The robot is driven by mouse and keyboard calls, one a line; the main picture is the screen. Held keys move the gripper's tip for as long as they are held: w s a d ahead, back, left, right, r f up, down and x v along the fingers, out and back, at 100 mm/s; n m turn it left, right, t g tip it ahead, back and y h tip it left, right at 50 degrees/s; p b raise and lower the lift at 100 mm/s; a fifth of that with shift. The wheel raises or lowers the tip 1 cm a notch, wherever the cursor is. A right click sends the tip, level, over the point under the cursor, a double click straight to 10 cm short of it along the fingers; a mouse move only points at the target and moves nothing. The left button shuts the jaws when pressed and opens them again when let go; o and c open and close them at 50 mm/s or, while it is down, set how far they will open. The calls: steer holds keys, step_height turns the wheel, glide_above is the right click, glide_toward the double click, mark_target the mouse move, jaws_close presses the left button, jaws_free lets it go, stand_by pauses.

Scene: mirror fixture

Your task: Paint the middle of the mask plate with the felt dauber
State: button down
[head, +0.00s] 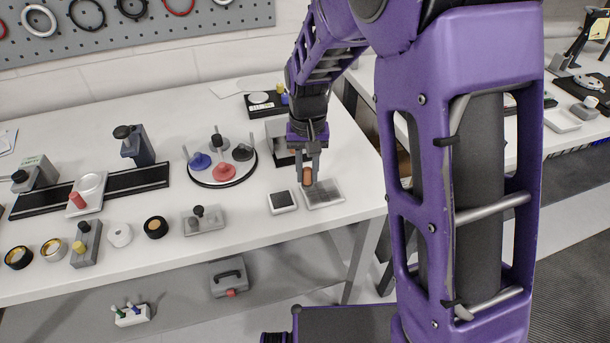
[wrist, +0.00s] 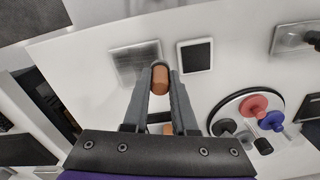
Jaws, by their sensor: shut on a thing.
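My gripper (head: 308,172) is shut on the felt dauber (head: 307,176), a small brown-orange cylinder. The dauber also shows between the fingertips in the wrist view (wrist: 160,80). A flat grey square plate (head: 326,194), which looks like the mask plate, lies on the bench just below and beside the dauber. In the wrist view the plate (wrist: 130,62) is partly behind the dauber and left finger. I cannot tell whether the dauber touches it. A white-framed square with a dark pad (head: 283,201) lies just left of the plate; it also shows in the wrist view (wrist: 195,56).
A round rack with coloured pegged discs (head: 222,168) stands left of my gripper. A grey block with a black knob (head: 203,220) lies further left. A box-like holder (head: 279,140) stands behind my gripper. The bench's right edge is close to the plate.

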mark_target(308, 169)
steer(key=shift+r, duration=1.95)
steer(key=shift+d, duration=0.1)
